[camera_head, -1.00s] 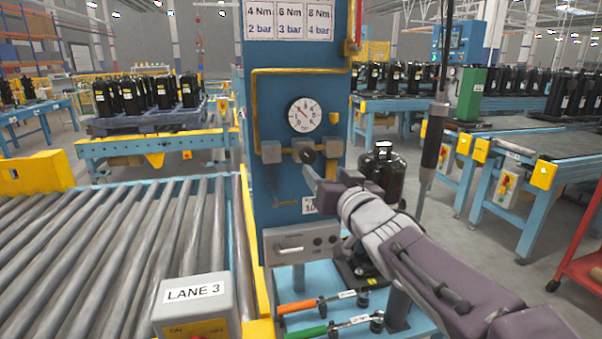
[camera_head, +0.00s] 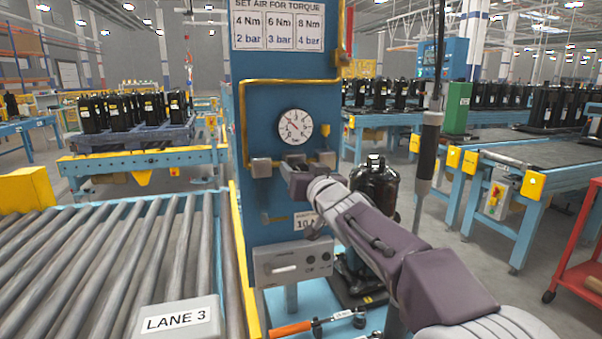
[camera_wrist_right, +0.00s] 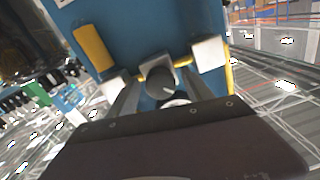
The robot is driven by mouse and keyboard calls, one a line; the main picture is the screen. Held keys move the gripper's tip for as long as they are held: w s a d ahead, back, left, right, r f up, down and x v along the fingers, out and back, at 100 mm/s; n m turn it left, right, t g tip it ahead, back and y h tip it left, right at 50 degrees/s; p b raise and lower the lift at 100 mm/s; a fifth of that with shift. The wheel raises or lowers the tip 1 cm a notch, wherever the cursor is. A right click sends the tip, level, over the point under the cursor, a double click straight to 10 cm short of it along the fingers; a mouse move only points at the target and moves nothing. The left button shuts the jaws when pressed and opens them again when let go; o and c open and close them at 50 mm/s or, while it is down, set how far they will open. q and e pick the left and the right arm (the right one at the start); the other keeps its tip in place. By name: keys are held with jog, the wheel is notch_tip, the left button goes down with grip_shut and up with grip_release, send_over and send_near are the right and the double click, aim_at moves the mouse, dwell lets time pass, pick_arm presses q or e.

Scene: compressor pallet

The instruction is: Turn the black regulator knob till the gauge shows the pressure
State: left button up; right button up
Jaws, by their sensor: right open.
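The blue panel (camera_head: 275,200) carries a round white gauge (camera_head: 295,127) with a red needle pointing to the upper left; its numbers are too small to read. The black regulator knob (camera_wrist_right: 160,80) sits below the gauge, between two grey blocks on the yellow pipe. In the head view my right gripper (camera_head: 292,168) is at the knob and mostly hides it. In the right wrist view my right gripper (camera_wrist_right: 160,92) is open, with one finger on each side of the knob; I cannot tell whether they touch it. My left gripper is not in view.
A sign (camera_head: 282,24) pairs 4, 6 and 8 Nm with 2, 3 and 4 bar. A black compressor (camera_head: 375,185) stands right of the panel. A hanging tool (camera_head: 428,150) is near my right arm. A roller conveyor (camera_head: 110,255) lies left; an orange-handled tool (camera_head: 292,329) lies below.

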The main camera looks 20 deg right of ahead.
grip_shut()
jog(key=n, duration=0.8)
jog(key=shift+f, duration=0.1)
jog(key=n+b, duration=0.1)
jog(key=n, duration=0.3)
jog(key=shift+n, duration=0.4)
jog(key=n, duration=0.4)
jog(key=shift+n+h+b, duration=0.3)
dwell(0.4)
